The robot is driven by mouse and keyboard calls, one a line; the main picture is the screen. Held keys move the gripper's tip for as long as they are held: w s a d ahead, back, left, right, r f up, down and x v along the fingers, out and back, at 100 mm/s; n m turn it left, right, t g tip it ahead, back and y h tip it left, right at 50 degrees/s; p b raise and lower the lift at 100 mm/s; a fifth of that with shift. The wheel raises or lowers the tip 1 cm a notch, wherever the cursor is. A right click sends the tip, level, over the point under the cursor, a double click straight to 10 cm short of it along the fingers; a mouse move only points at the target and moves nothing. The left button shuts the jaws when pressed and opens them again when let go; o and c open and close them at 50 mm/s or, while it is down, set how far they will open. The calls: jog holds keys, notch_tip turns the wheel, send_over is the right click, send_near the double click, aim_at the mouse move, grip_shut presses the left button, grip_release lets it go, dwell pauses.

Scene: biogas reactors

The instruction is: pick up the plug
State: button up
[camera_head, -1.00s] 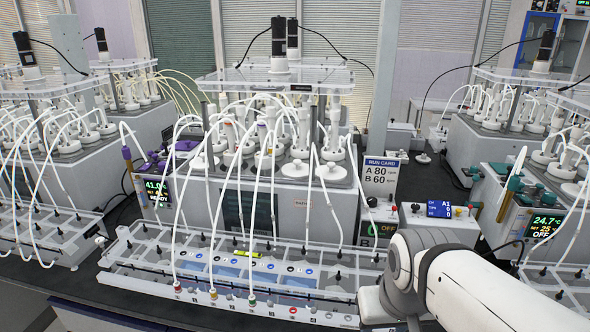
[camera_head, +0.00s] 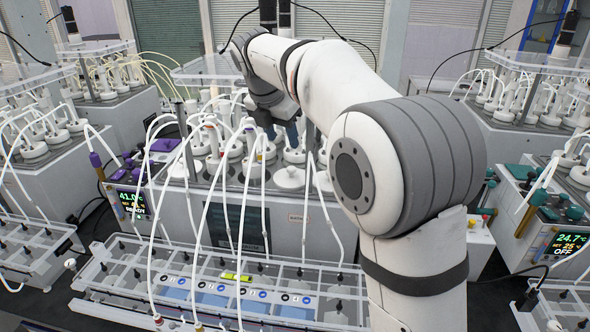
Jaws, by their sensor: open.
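My gripper (camera_head: 283,130) hangs over the middle reactor bath, pointing down, with its dark fingers among the bottle tops and tubes. It is small in the picture and partly hidden by tubes. It is open, and I see nothing held in it. White round stoppers (camera_head: 290,177) sit on the bath just below and around it. I cannot tell which of these, if any, is the plug. Whether the fingers touch a stopper is too small to tell.
The middle bath (camera_head: 180,208) has a clear shelf above it and white tubes looping to the clear tray rack (camera_head: 110,285) in front. A yellow-green marker (camera_head: 236,277) lies on the rack. More reactor baths (camera_head: 515,140) stand on both sides. My arm hides much of the right middle.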

send_over(291, 168)
jog(key=s+a, duration=0.1)
jog(key=shift+n, duration=0.3)
jog(key=f, duration=0.5)
jog(key=shift+s+a+f, duration=0.2)
jog(key=shift+f, duration=0.15)
jog(key=x, duration=0.2)
jog(key=p+x, duration=0.1)
jog(key=x, duration=0.2)
jog(key=shift+s+d+f, duration=0.1)
jog(key=shift+f, duration=0.25)
grip_shut()
